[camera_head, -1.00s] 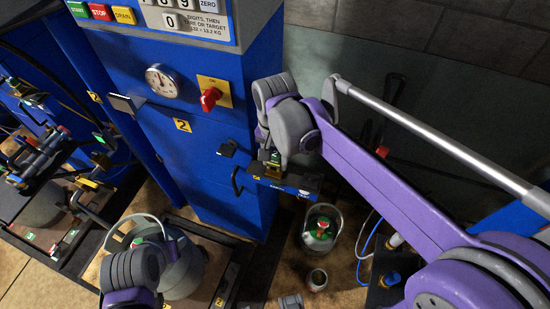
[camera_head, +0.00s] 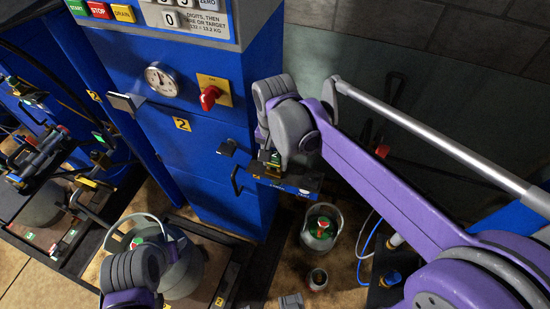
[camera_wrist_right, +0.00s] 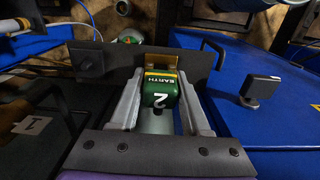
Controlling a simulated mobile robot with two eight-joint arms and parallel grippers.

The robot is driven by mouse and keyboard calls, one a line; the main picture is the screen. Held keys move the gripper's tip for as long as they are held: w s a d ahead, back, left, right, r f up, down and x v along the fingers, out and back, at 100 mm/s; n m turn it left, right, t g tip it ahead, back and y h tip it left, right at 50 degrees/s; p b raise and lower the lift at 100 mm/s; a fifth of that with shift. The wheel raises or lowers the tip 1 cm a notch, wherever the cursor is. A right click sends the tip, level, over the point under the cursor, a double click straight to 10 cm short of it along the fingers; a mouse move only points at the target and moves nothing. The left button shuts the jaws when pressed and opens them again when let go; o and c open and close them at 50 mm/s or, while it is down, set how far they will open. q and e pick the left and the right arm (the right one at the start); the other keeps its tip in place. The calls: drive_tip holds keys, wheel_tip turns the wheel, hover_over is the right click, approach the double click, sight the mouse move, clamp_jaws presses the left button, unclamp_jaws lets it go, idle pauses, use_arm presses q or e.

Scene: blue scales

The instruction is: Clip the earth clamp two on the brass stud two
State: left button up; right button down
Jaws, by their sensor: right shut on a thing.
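In the right wrist view the clamp sits between both grey fingers. A brass-coloured piece (camera_wrist_right: 160,60) shows directly beyond the clamp, by the dark plate. I cannot tell whether it is brass stud two or part of the clamp, nor whether the clamp grips a stud. My left arm shows at the lower left of the head view; its fingertips are not visible.
A grey container (camera_head: 321,228) and a small can (camera_head: 317,279) stand on the floor below.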

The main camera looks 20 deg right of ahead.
drive_tip(key=shift+f, duration=0.3)
drive_tip(key=shift+c, duration=1.4)
unclamp_jaws()
wheel_tip(320, 180, up, 11)
drive_tip(key=shift+f, duration=0.1)
